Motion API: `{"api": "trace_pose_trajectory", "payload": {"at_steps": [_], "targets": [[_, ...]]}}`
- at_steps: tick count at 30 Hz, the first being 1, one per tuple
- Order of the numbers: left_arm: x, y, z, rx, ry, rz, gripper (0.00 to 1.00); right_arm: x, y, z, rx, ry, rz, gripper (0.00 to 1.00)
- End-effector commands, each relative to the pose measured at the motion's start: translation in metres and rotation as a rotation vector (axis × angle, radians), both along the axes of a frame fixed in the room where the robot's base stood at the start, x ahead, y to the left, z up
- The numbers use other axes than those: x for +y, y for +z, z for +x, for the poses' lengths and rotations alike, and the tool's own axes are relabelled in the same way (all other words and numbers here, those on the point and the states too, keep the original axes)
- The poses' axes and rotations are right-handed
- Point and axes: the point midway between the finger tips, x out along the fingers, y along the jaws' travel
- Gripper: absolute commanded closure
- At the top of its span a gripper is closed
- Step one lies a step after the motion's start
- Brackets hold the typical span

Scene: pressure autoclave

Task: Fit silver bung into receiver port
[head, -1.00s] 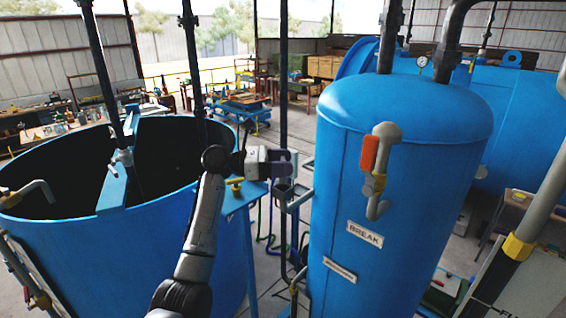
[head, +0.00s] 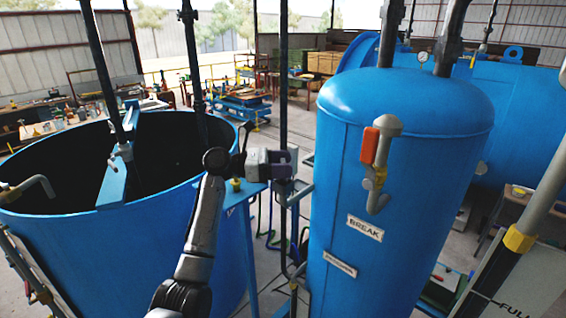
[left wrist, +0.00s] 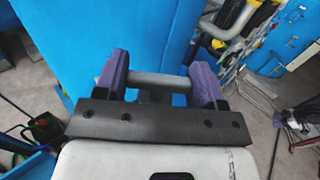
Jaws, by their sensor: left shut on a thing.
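My left gripper (head: 289,163), with purple fingers, is beside the left side of the upright blue tank (head: 400,130), which bears a BREAK label (head: 365,228). In the left wrist view the fingers (left wrist: 160,80) are shut on a grey cylindrical piece, the silver bung (left wrist: 158,82), held crosswise between them. The bung is too small to make out in the head view. A blue wall (left wrist: 160,35) fills the background just beyond the fingers. I cannot make out the receiver port in either view. My right gripper is not in view.
An open blue vat (head: 95,225) stands at the left. A bent pipe with an orange handle (head: 370,146) sticks out from the upright tank. A dark vertical pole (head: 284,80) rises behind the gripper. Workbenches (head: 250,100) stand further back.

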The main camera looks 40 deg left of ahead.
Motion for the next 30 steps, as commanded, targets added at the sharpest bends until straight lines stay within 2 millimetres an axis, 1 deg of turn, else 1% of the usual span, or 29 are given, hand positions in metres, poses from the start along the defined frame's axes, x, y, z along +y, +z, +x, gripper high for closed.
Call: {"api": "trace_pose_trajectory", "payload": {"at_steps": [23,24,30], "targets": [[0.000,-0.018,0.000,0.000,0.000,-0.001,0.61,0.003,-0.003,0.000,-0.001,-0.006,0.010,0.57],[0.000,-0.018,0.000,-0.001,0.000,-0.001,0.33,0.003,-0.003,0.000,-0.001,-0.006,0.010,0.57],[0.000,-0.018,0.000,-0.001,0.000,-0.001,0.14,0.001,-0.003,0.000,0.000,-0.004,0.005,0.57]]}}
